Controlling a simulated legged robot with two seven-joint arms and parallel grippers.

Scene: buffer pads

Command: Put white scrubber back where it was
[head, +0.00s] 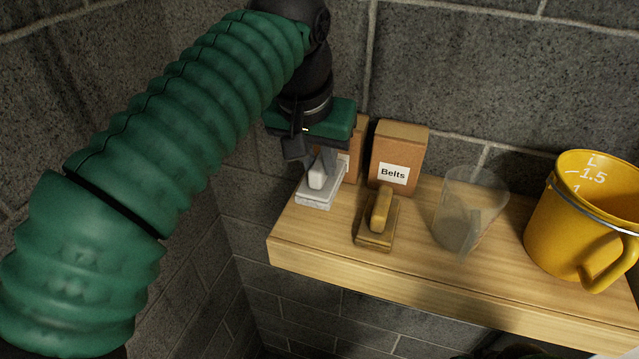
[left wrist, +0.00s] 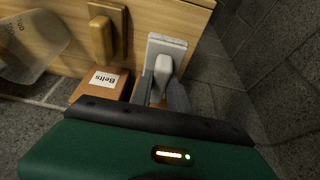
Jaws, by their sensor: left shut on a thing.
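The white scrubber (head: 316,189), a pale block with an upright handle, is at the left end of the wooden shelf (head: 420,272). My left gripper (head: 318,165) is above it, shut on its handle. In the left wrist view, the white scrubber (left wrist: 164,60) shows between the two fingers of my left gripper (left wrist: 163,90). Its base is at or just above the shelf top; I cannot tell whether it touches. A tan scrubber (head: 379,218) of similar shape lies to its right on the shelf. My right gripper is not in view.
A cardboard box labelled Belts (head: 400,155) stands behind the tan scrubber, with another box (head: 357,150) partly hidden behind my left gripper. A clear cup (head: 470,210) and a yellow measuring jug (head: 585,220) stand to the right. Grey block walls (head: 480,80) close in behind and left.

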